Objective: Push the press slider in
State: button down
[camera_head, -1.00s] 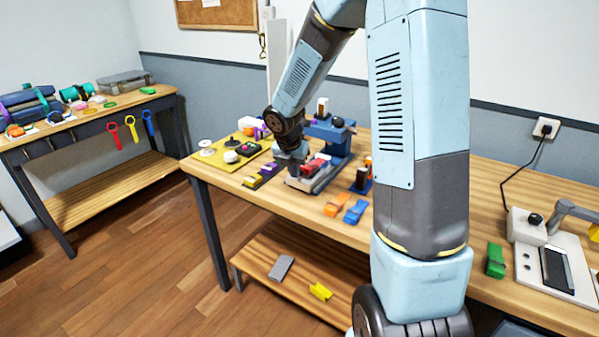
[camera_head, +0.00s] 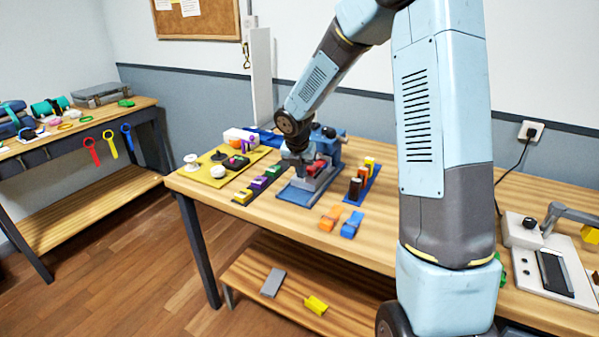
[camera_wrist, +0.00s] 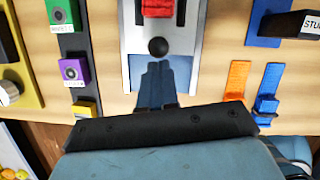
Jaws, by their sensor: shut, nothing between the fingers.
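The blue press (camera_head: 331,147) stands on the workbench, partly hidden behind my arm. Its grey slider (camera_head: 317,178) carries a red block (camera_head: 318,166). In the wrist view the slider (camera_wrist: 185,42) shows at the top centre, with the red block (camera_wrist: 158,7) at the top edge and a round black knob (camera_wrist: 158,46) at its near end. My gripper (camera_wrist: 157,66) is shut and empty, its tips just in front of the knob; I cannot tell whether they touch it. A blue base strip (camera_head: 293,194) lies bare in front of the slider.
A dark strip with coloured blocks (camera_head: 258,183) lies left of the press, with a yellow board (camera_head: 214,173) beyond it. A blue rack (camera_head: 372,178) stands to the right. Orange (camera_head: 330,219) and blue clips (camera_head: 352,224) lie near the front edge.

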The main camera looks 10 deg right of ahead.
jog(key=shift+w+d+r, duration=0.1)
jog(key=shift+w+d, duration=0.2)
jog(key=shift+d, duration=0.15)
jog(key=shift+s, duration=0.1)
jog(key=shift+s+a, duration=0.2)
jog(key=s+a+r, duration=0.4)
jog(key=s+r, duration=0.2)
jog(key=r, duration=0.4)
jog(key=s+d+r+m+t, duration=0.1)
jog(key=s+d+r+m, duration=0.2)
jog(key=s+m, duration=0.7)
jog(key=s+d+r+m+y, duration=0.1)
jog(key=s+d+r+m, duration=0.2)
jog(key=s+m, duration=0.7)
jog(key=s+d+r+m+t, duration=0.1)
jog(key=s+d+r+m, duration=0.2)
jog(key=s+r+m, duration=0.3)
jog(key=s+m, duration=0.4)
jog(key=shift+d+t+y, duration=0.3)
jog(key=shift+d, duration=0.1)
